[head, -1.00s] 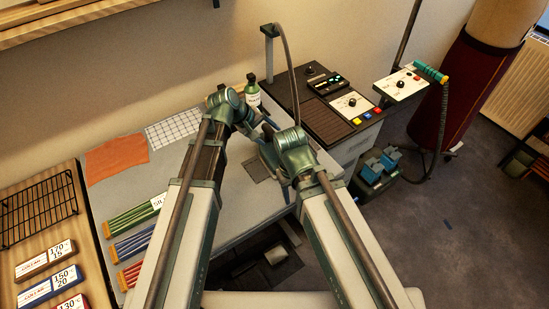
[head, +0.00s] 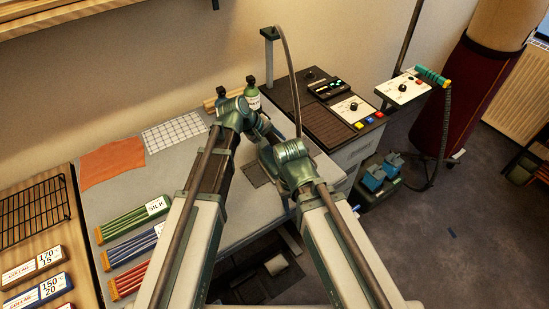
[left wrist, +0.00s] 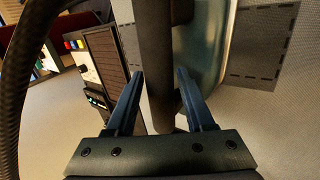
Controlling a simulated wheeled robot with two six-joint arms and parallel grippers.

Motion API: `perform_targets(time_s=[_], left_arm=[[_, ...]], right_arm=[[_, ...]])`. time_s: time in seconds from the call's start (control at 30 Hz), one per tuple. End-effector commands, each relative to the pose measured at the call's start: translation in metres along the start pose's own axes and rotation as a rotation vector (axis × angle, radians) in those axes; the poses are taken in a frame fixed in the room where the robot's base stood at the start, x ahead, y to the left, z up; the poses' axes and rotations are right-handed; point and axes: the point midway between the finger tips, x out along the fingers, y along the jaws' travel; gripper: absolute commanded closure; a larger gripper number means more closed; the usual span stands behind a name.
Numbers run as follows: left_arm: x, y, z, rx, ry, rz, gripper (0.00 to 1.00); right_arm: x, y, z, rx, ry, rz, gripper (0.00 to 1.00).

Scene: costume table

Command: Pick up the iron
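The iron shows close up in the left wrist view, with a dark handle (left wrist: 153,60) and a teal body (left wrist: 208,40). My left gripper (left wrist: 159,72) is open, with one blue finger on each side of the handle. I cannot tell whether either finger touches it. In the head view my left gripper (head: 272,133) points down at the table's right part, beside my right wrist. The iron is mostly hidden there by my arms. My right gripper's fingers are hidden behind its wrist in the head view, and no right fingers show in the left wrist view.
A hose (head: 291,75) hangs from a post beside the dark control unit (head: 335,100). A green bottle (head: 253,95) stands behind my left wrist.

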Motion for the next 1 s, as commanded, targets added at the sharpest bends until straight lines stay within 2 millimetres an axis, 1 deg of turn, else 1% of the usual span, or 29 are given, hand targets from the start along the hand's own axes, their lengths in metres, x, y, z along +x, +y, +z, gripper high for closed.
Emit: perform_targets(time_s=[0.03,0.17,0.2,0.27,1.0], left_arm=[[-0.0001,-0.0001,-0.0001,0.000,0.000,0.000,0.58],[-0.0001,-0.0001,0.0000,0.000,0.000,0.000,0.81],[-0.0001,-0.0001,0.0000,0.000,0.000,0.000,0.88],[-0.0001,-0.0001,-0.0001,0.000,0.000,0.000,0.99],[-0.0001,-0.0002,-0.0001,0.000,0.000,0.000,1.00]], right_arm=[[0.0000,0.0000,0.0000,0.000,0.000,0.000,0.50],[0.0000,0.0000,0.0000,0.000,0.000,0.000,0.50],[0.0000,0.0000,0.0000,0.000,0.000,0.000,0.50],[0.0000,0.0000,0.0000,0.000,0.000,0.000,0.50],[0.0000,0.0000,0.0000,0.000,0.000,0.000,0.50]])
